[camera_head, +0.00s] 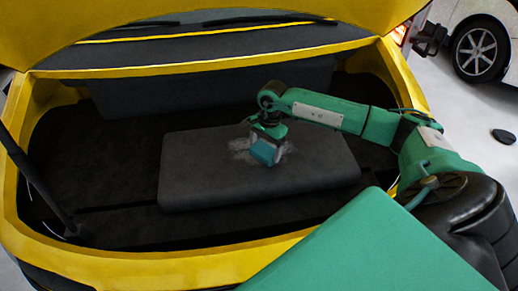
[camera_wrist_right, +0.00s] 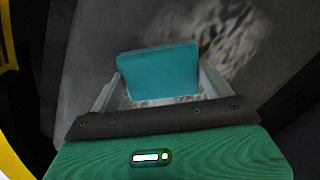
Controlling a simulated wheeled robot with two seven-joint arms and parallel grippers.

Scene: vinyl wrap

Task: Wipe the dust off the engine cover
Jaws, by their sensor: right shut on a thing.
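The engine cover (camera_head: 210,182) is a dark grey slab in the open bay of a yellow car. Pale dust (camera_head: 242,147) lies in a patch near its middle, around the gripper. My right gripper (camera_head: 266,146) is shut on a teal block-shaped wiper (camera_head: 264,153) and holds it low over the dust. In the right wrist view the teal wiper (camera_wrist_right: 158,72) sits between the two fingers, with pale dust (camera_wrist_right: 232,32) beyond and beside it. I cannot tell whether the wiper touches the cover. My left gripper is out of view.
The yellow front rim (camera_head: 150,265) of the bay and the raised yellow hood (camera_head: 230,20) bound the space. A dark prop rod (camera_head: 35,178) stands at the left. A white vehicle (camera_head: 480,45) is at the upper right. The cover's left part is clear.

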